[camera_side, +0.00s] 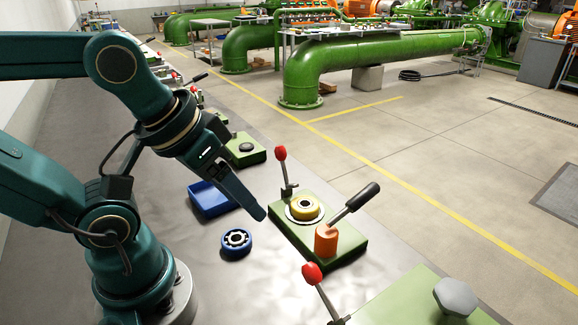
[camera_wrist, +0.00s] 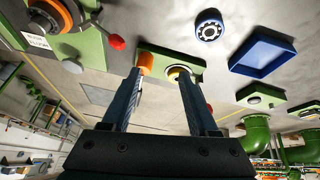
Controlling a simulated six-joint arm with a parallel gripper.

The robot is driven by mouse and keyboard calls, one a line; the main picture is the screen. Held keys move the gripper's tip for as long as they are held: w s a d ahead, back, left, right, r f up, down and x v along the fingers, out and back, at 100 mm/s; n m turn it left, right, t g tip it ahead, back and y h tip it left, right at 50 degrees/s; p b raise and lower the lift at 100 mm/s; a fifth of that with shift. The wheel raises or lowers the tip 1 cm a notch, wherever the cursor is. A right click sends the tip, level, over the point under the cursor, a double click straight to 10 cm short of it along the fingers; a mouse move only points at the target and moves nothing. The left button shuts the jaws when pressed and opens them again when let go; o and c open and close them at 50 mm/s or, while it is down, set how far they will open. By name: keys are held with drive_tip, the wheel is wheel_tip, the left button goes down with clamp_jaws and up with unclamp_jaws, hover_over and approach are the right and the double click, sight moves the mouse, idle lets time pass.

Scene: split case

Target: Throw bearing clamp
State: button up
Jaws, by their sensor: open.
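The bearing clamp is a green block (camera_side: 345,245) with an upright red-knobbed lever (camera_side: 281,155), a yellow ring seat (camera_side: 304,207) and an orange post (camera_side: 326,241) carrying a black-handled lever (camera_side: 362,196) that slants up to the right. In the wrist view its green block (camera_wrist: 194,64) and orange post (camera_wrist: 146,61) show beyond my fingers, and the right finger partly hides the yellow ring. My gripper (camera_side: 258,213) is open and empty, just left of the clamp in the side view. Its two fingers stand apart in the wrist view (camera_wrist: 158,82). The black handle is not clear there.
A blue bearing (camera_side: 236,243) lies on the grey bench left of the clamp, with a blue tray (camera_side: 210,199) behind it. A smaller green block (camera_side: 246,151) stands farther back. Another green fixture (camera_side: 415,300) with a red-knobbed lever (camera_side: 313,274) is at the front right.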

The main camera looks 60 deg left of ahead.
drive_tip(key=shift+f, duration=0.1)
drive_tip(key=shift+s, duration=0.15)
drive_tip(key=c, duration=0.6)
drive_tip(key=a, duration=0.1)
drive_tip(key=a+r+y, duration=0.1)
drive_tip(key=a+r+g+y, duration=0.1)
drive_tip(key=shift+w+a+r+m, duration=0.15)
drive_tip(key=shift+w+m, duration=0.15)
drive_tip(key=shift+m, duration=0.1)
clamp_jaws()
drive_tip(key=w+a+r+m+g+y, duration=0.25)
drive_tip(key=w+r+y, duration=0.3)
drive_tip(key=w, duration=0.45)
drive_tip(key=m, duration=0.1)
approach(281, 154)
wheel_tip(281, 154, down, 4)
drive_tip(key=s, duration=0.1)
drive_tip(key=a, duration=0.1)
drive_tip(key=w+a, duration=0.1)
drive_tip(key=shift+a+f+t+y, duration=0.3)
drive_tip(key=shift+f+t+y, duration=0.05)
drive_tip(key=shift+w+a+f, duration=0.2)
drive_tip(key=shift+w+a, duration=0.1)
drive_tip(key=shift+a, duration=0.25)
